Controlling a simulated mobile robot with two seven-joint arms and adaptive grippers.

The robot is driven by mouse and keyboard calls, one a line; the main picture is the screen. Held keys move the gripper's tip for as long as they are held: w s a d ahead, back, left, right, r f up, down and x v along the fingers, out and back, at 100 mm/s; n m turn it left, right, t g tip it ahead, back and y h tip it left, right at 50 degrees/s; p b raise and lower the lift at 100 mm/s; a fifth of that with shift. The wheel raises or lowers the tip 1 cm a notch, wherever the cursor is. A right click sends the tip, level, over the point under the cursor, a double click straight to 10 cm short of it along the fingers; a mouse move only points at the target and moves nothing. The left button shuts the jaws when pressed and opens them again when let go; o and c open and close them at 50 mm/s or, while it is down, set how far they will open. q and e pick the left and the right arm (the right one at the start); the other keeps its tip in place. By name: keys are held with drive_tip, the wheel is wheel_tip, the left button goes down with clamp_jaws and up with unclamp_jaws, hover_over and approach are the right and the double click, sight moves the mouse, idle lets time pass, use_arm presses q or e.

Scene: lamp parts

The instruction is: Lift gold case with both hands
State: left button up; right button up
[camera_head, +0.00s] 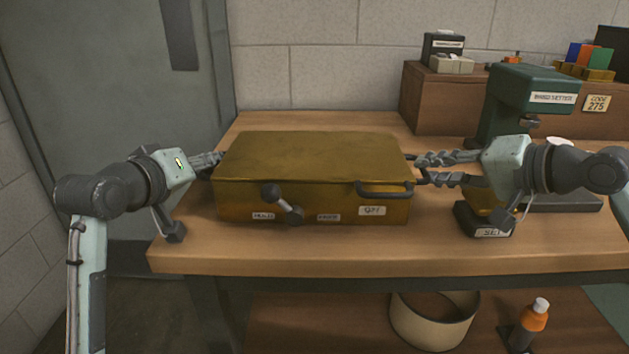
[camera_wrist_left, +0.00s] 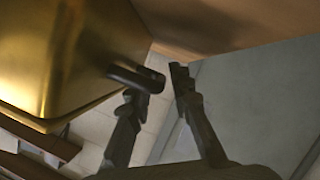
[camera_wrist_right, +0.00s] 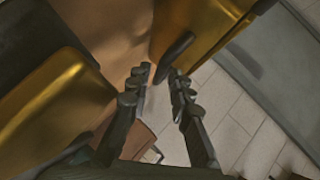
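The gold case (camera_head: 310,155) sits closed on the wooden table, with labels, a two-knobbed crank and a dark bar on its front. My left gripper (camera_head: 213,160) is at the case's left side, its tips partly hidden. In the left wrist view, its fingers (camera_wrist_left: 163,80) are apart beside a dark side handle (camera_wrist_left: 135,77); whether they touch it is unclear. My right gripper (camera_head: 422,168) is open at the case's right side. In the right wrist view, its fingers (camera_wrist_right: 158,72) are apart near another dark handle (camera_wrist_right: 175,56), which is not clearly between them.
A green press (camera_head: 530,90) and a small dark box labelled SET (camera_head: 483,222) stand right of the case. A wooden cabinet (camera_head: 435,100) is behind. The tabletop (camera_head: 330,255) is clear in front. A round shade (camera_head: 433,325) and an orange bottle (camera_head: 530,325) are below.

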use_arm(q)
drive_tip(key=shift+w+d+f, duration=0.15)
drive_tip(key=shift+w+f, duration=0.05)
drive_tip(key=shift+w, duration=0.3)
use_arm(e)
drive_tip(key=shift+w+a+f, duration=0.2)
drive_tip(key=shift+w+a, duration=0.15)
drive_tip(key=shift+w, duration=0.05)
use_arm(q)
clamp_jaws()
use_arm(e)
clamp_jaws()
